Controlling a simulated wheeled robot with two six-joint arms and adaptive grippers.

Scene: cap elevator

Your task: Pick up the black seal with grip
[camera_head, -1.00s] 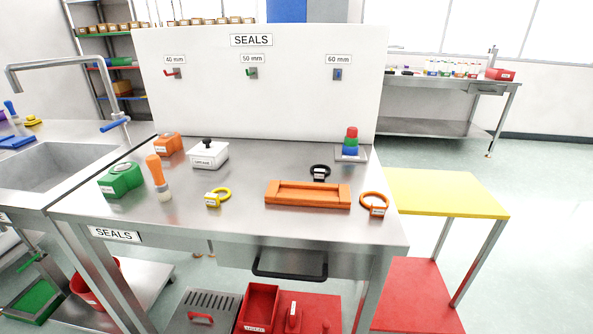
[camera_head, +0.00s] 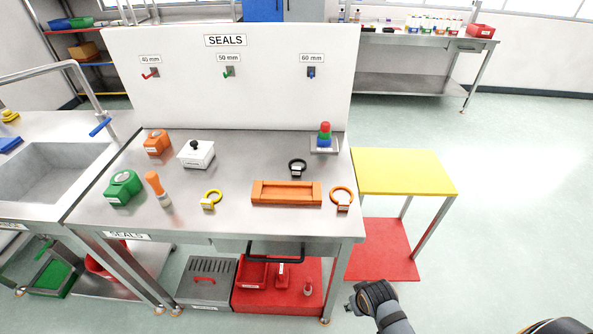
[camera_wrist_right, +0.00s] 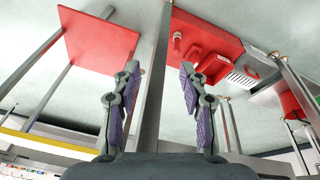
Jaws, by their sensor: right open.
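The black seal (camera_head: 297,166), a black ring with a pale label tag, lies on the steel table (camera_head: 225,222) near its back right, behind the orange tray (camera_head: 286,200). My right gripper (camera_head: 360,298) is in front of the table's right corner, well apart from the seal. In the right wrist view its two fingers (camera_wrist_right: 160,72) are spread with nothing between them. The seal does not show in that view. My left gripper is not in view.
A yellow seal (camera_head: 211,199) and an orange seal (camera_head: 342,198) lie beside the orange tray. A stack of coloured pieces (camera_head: 324,135) stands behind the black seal. A yellow-topped table (camera_head: 405,172) stands to the right.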

